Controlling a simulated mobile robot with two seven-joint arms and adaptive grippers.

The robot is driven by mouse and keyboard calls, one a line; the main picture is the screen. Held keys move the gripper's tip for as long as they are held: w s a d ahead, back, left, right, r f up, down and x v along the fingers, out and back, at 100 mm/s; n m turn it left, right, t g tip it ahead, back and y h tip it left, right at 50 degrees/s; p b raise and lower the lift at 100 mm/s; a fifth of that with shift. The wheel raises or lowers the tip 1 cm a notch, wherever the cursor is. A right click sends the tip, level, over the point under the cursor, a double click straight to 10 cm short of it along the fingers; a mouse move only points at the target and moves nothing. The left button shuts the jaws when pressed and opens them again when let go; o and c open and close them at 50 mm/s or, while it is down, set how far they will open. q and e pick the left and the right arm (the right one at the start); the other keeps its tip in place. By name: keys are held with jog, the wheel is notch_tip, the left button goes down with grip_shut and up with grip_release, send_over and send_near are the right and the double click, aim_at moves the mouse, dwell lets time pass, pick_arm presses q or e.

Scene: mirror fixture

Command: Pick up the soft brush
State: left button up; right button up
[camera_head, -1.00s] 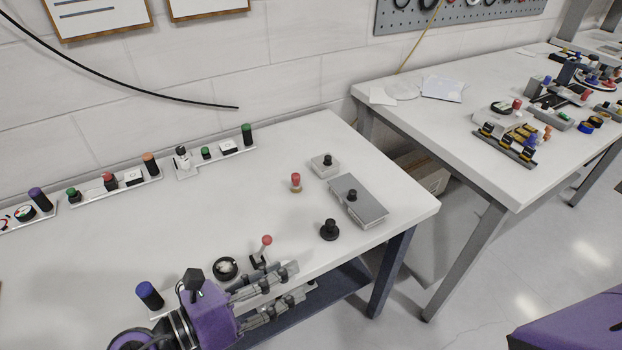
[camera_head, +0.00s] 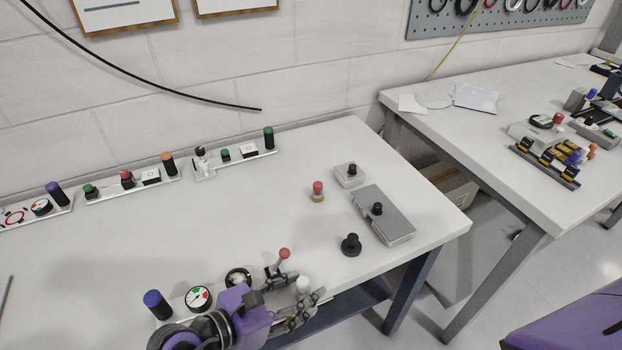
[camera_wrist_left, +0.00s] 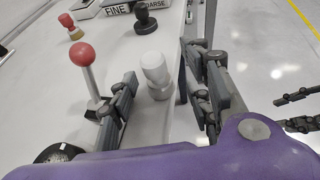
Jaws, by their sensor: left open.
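A small piece with a red knob and a tan base (camera_head: 318,191) stands upright on the near table; it looks like a brush, but I cannot tell if it is the soft one. It also shows at the top left of the left wrist view (camera_wrist_left: 70,27). My left gripper (camera_head: 300,308) is at the table's front edge, open and empty, nearer than that piece. In the left wrist view, a white knob (camera_wrist_left: 156,75) stands between its fingers (camera_wrist_left: 165,100), apparently untouched. Dark finger-like parts (camera_wrist_left: 300,110) at that view's right edge may be my right gripper.
A red-ball lever (camera_head: 284,254) stands beside my left gripper. A black-knobbed piece (camera_head: 351,246) and a grey box (camera_head: 392,222) lie to the right. Gauges and a blue-capped post (camera_head: 157,304) are near the front. The table's middle is clear.

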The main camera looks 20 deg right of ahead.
pick_arm(q)
jog(key=shift+c, duration=0.3)
jog(key=c, duration=0.8)
jog(key=shift+c, duration=0.7)
